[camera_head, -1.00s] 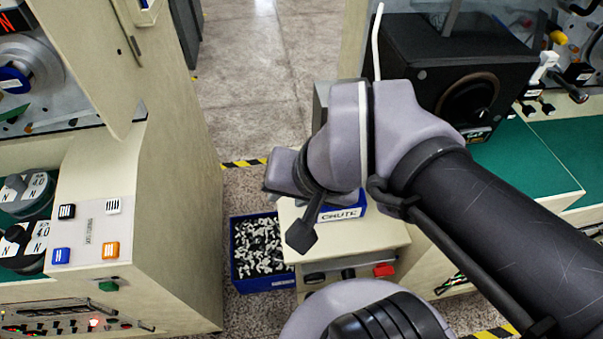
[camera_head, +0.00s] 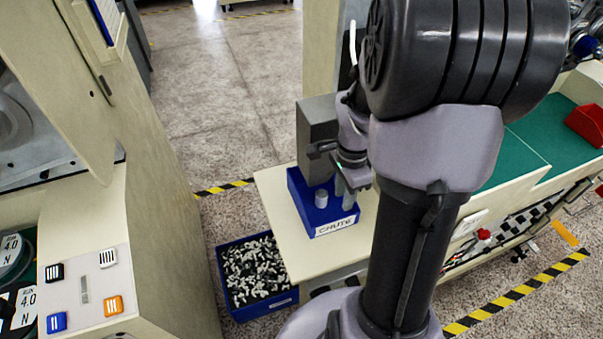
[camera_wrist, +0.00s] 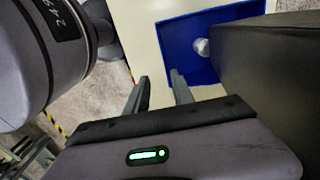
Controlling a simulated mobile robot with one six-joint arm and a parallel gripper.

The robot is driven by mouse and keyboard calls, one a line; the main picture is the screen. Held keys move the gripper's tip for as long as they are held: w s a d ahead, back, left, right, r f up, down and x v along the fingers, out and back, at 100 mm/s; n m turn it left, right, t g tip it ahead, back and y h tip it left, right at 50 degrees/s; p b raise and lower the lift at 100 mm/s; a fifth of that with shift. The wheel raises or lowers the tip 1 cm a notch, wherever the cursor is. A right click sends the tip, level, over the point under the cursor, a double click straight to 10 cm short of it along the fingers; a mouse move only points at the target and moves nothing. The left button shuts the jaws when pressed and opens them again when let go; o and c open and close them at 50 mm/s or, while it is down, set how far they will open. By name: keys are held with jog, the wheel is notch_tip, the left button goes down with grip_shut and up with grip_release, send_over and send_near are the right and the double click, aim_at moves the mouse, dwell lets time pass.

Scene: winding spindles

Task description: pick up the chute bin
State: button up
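The chute bin is a blue open box (camera_head: 297,192) with a white "CHUTE" label on its front. It stands on a cream bench top, with a pale cylinder (camera_head: 320,198) inside. My gripper (camera_head: 345,188) points down at the bin's right side in the head view and hides part of it. In the wrist view the two fingers (camera_wrist: 159,82) are apart with nothing between them. The right finger overlaps the edge of the blue bin (camera_wrist: 178,38); the left one shows outside it. I cannot tell whether either finger touches the bin.
A dark grey box (camera_head: 318,122) stands close behind the bin; it fills the right of the wrist view (camera_wrist: 275,85). A blue crate (camera_head: 224,285) of small pale parts is on the floor left of the bench. A cream cabinet (camera_head: 165,230) stands further left.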

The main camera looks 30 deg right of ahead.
aim_at(336, 221)
jog(key=f+b, duration=0.2)
jog(key=f, duration=0.2)
jog(key=f+b, duration=0.1)
jog(key=f, duration=0.4)
jog(key=w+f+b, duration=0.1)
jog(key=f+b, duration=0.1)
jog(key=f, duration=0.2)
jog(key=shift+a+f+b, duration=0.1)
jog(key=shift+f+b, duration=0.1)
jog(key=shift+b, duration=0.15)
jog(key=shift+r, duration=0.15)
grip_shut()
